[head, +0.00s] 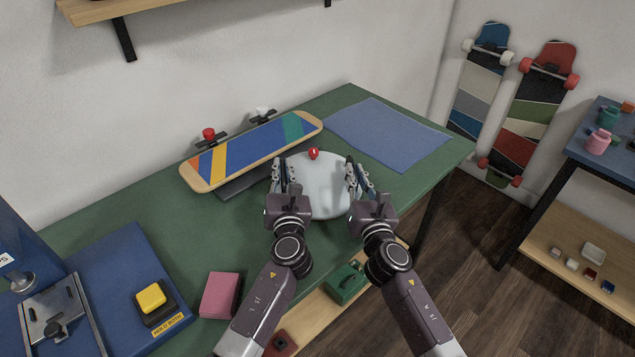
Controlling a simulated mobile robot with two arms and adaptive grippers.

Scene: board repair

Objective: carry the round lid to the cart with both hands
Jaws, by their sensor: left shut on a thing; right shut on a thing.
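The round lid (319,190) is a pale white disc with a small red knob (313,153) near its far side. It is over the green workbench, right of the striped skateboard. My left gripper (285,175) is shut on the left side of the lid. My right gripper (357,178) is shut on its right side. I cannot tell whether the lid touches the bench. The cart (588,150) stands at the right edge, with a blue top and a wooden lower shelf; part of it is out of view.
A blue mat (387,133) lies flat behind the lid. A pink block (219,295) is near the front edge. Pink and green jars occupy the cart top. Dark floor separates bench and cart.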

